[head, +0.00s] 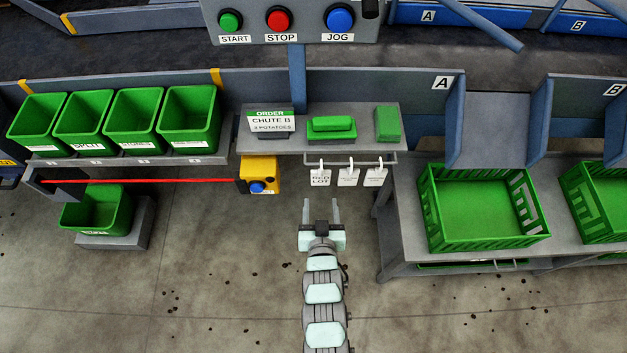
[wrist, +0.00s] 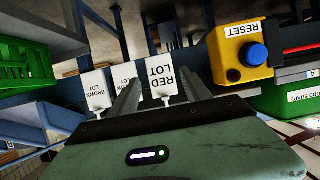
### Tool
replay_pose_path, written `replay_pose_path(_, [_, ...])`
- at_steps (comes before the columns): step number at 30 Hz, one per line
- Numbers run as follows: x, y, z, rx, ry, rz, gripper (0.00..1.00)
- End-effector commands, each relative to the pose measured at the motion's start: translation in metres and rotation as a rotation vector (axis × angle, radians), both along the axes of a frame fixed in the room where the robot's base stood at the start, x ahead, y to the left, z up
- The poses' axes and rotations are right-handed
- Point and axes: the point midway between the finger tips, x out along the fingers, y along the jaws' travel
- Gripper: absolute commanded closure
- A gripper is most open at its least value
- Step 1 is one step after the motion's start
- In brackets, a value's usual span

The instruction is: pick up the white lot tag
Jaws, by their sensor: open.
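Three white tags hang in a row from a rail under the small shelf. The head view's left tag (head: 320,178) reads RED LOT, and it also shows in the wrist view (wrist: 161,82). The middle tag (head: 348,178) shows the word LOT in the wrist view (wrist: 122,76), its upper word unclear and partly behind a finger. The right tag (head: 375,178) appears to read BROWN LOT in the wrist view (wrist: 96,90). My gripper (head: 321,205) is open and empty, just in front of and below the tags. In the wrist view the RED LOT tag appears between its fingers.
A yellow box with a blue RESET button (head: 258,176) stands left of the tags, with a red bar (head: 140,181) running left from it. The shelf (head: 357,141) above holds an order sign and green blocks. A green crate (head: 470,247) is on the right bench.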

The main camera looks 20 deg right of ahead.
Motion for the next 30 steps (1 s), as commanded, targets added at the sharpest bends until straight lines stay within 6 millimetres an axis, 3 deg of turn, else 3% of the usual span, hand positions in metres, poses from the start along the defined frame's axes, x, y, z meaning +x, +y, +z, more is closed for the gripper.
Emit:
replay_pose_path(9, [0.036, -0.013, -0.014, -0.001, -0.003, 0.001, 0.44])
replay_pose_path(17, [0.051, -0.019, -0.022, 0.0, 0.0, 0.001, 0.44])
replay_pose_path(30, [0.092, -0.036, -0.037, 0.0, -0.002, 0.001, 0.44])
